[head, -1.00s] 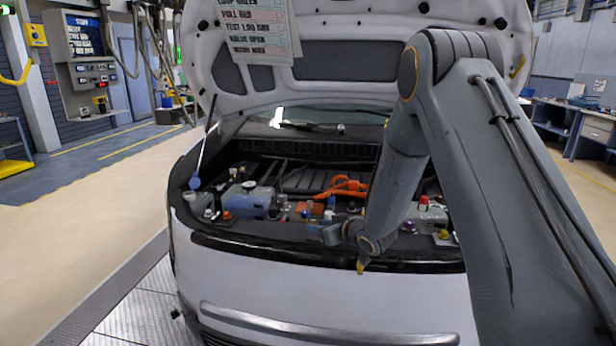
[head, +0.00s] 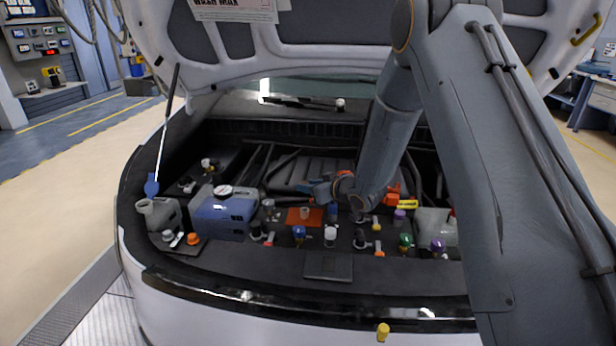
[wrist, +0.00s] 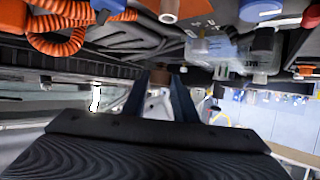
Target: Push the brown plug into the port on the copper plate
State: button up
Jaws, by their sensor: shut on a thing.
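The brown plug (wrist: 160,76) shows in the wrist view between the tips of my gripper (wrist: 164,102), which is shut on it. A pale part shows below its brown end, between the fingers. The copper plate (head: 292,216) lies in the engine bay in the head view, with a grey upright port (head: 304,212) on it. The plate (wrist: 192,9) and port (wrist: 168,11) also show at the top edge of the wrist view, apart from the plug. In the head view my gripper (head: 321,191) is just behind and right of the port; the plug is not clear there.
Several colored caps, such as a blue one (head: 299,233) and a white one (head: 330,234), stand close around the plate. A blue tank (head: 222,214) is at left. Orange hoses (wrist: 73,22) lie near my gripper. The raised hood (head: 330,55) is above.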

jog(key=shift+w+a, duration=0.15)
dwell(0.4)
jog(key=shift+f+b, duration=1.7)
jog(key=shift+f, duration=1.2)
jog(key=shift+d+f+b, duration=0.2)
jog(key=shift+f+b, duration=0.55)
jog(key=shift+f, duration=0.6)
jog(key=o, duration=1.1)
jog(key=shift+r, duration=0.1)
jog(key=shift+s, duration=0.2)
jog(key=b+v, duration=0.1)
jog(key=v, duration=0.6)
jog(key=shift+s+d+r+b, duration=0.1)
jog(key=shift+s+d+b, duration=0.1)
jog(key=shift+b, duration=0.1)
